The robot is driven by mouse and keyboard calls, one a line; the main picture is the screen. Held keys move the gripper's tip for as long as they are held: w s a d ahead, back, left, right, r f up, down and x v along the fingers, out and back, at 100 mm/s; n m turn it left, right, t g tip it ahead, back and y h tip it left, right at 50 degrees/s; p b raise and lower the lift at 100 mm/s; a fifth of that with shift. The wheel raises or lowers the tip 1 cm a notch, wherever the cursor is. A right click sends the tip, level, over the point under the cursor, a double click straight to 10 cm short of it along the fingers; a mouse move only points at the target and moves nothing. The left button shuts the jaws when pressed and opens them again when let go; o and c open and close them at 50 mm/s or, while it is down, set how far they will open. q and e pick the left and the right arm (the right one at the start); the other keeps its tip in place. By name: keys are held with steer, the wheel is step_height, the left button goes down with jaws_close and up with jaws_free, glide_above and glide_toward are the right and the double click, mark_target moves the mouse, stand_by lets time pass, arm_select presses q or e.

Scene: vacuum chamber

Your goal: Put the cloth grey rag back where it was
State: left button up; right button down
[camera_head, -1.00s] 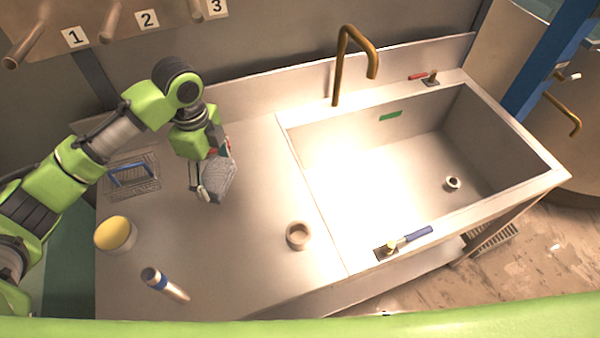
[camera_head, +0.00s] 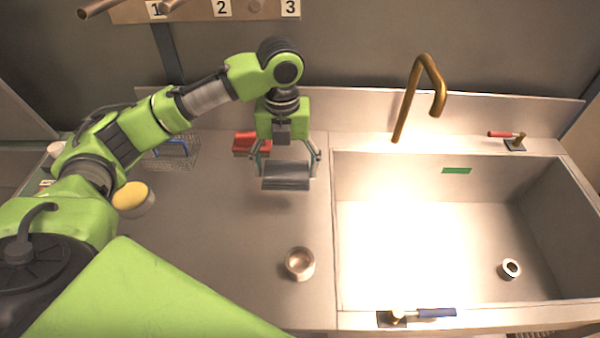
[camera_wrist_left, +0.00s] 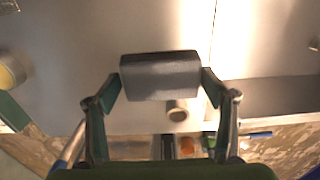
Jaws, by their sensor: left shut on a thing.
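The grey rag (camera_head: 287,180) is a folded, block-like piece held between the fingers of my left gripper (camera_head: 287,168), above the counter left of the sink. The wrist view shows the rag (camera_wrist_left: 160,76) spanning the gap between both fingertips (camera_wrist_left: 160,82). The left gripper is shut on it. A shadow lies on the counter below, so the rag appears raised. A red object (camera_head: 245,143) sits on the counter just behind and left of the gripper. My right gripper is not in view.
The sink basin (camera_head: 420,230) with a brass faucet (camera_head: 418,95) is on the right. A round cup (camera_head: 300,264) stands on the counter in front. A wire basket (camera_head: 178,152) and a yellow-topped container (camera_head: 133,198) are at left. Numbered pegs are on the back wall. The middle counter is clear.

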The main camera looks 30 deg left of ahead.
arm_select(q)
steer(key=w+f, duration=0.2)
steer(key=w+f+p, duration=0.1)
steer(key=w+f, duration=0.3)
steer(key=shift+w+a+f+p, duration=0.25)
steer(key=shift+w+f+p, duration=0.05)
steer(key=shift+w, duration=0.1)
step_height(320, 180, down, 2)
steer(key=shift+f+p, duration=0.1)
steer(key=shift+p, duration=0.65)
steer(key=shift+f, duration=0.5)
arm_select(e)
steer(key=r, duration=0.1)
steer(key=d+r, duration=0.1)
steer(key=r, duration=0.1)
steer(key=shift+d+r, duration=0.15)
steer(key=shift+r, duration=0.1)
arm_select(q)
steer(key=shift+f, duration=0.1)
steer(key=o, duration=1)
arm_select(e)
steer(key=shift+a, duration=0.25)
